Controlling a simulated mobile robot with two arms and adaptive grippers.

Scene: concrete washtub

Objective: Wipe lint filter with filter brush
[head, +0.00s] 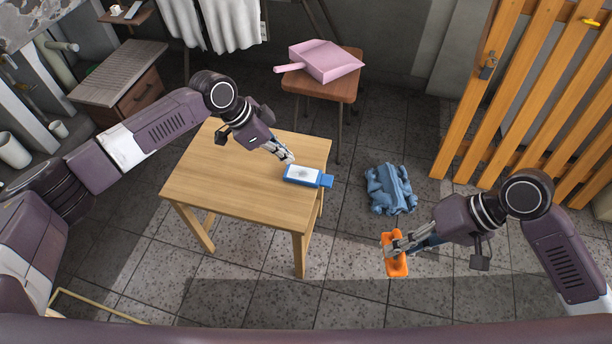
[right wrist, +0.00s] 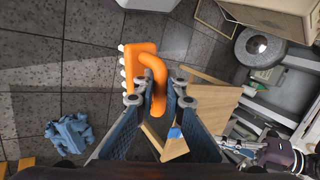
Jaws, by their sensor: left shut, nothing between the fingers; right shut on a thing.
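The lint filter (head: 303,175), a blue frame with a pale panel and a grey smudge, lies on the right edge of the wooden table (head: 225,180). Its blue tab (head: 327,181) points right. A bit of its blue (right wrist: 175,133) shows in the right wrist view. My left gripper (head: 288,158) is shut and empty at the filter's far edge; I cannot tell whether it touches. My right gripper (head: 391,246) is shut on the handle of the orange filter brush (head: 399,265), held off the table to the right. White bristles line the brush (right wrist: 138,65) in the right wrist view.
A crumpled blue cloth (head: 390,188) lies on the tiled floor right of the table. A pink dustpan (head: 326,61) rests on a stool (head: 325,87) behind. An orange slatted gate (head: 530,90) stands at the right. Floor between table and brush is clear.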

